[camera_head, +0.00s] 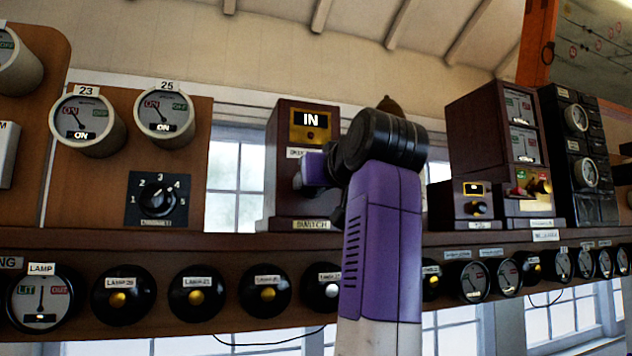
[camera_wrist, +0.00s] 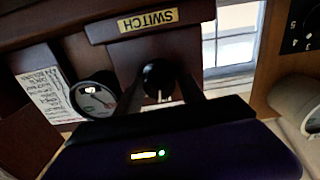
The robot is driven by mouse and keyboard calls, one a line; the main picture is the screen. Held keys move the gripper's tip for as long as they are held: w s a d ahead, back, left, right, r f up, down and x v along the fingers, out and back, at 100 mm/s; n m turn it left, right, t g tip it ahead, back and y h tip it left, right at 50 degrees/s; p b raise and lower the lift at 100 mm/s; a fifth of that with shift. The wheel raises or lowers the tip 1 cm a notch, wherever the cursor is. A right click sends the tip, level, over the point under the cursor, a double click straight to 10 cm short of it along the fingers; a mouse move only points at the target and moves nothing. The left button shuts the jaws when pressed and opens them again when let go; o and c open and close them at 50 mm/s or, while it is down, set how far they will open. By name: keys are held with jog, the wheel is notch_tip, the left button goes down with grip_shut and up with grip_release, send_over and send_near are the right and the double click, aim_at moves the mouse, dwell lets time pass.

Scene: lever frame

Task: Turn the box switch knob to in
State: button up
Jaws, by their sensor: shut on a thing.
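The box switch (camera_head: 283,190) is a dark wooden box on the shelf, and its window shows white IN on black. Its SWITCH label (camera_wrist: 148,19) appears upside down at the top of the wrist view. The round black knob (camera_wrist: 158,76) sits between the two dark fingers of my gripper (camera_wrist: 160,86), which is shut on it. In the head view my gripper (camera_head: 303,178) is at the front of the box, and my purple and black arm hides the knob and the box's right part.
Several black lamp knobs (camera_head: 196,293) line the shelf front below. A rotary dial (camera_head: 158,199) and two round gauges (camera_head: 164,114) are on the left. More instrument boxes (camera_head: 500,150) stand on the right. A round gauge (camera_wrist: 95,98) is close beside the fingers in the wrist view.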

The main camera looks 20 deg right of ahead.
jog(key=shift+n, duration=0.7)
jog(key=o, duration=1.2)
jog(key=shift+c, duration=0.2)
jog(key=s+b, duration=0.2)
jog(key=s, duration=0.5)
jog(key=shift+s, duration=0.4)
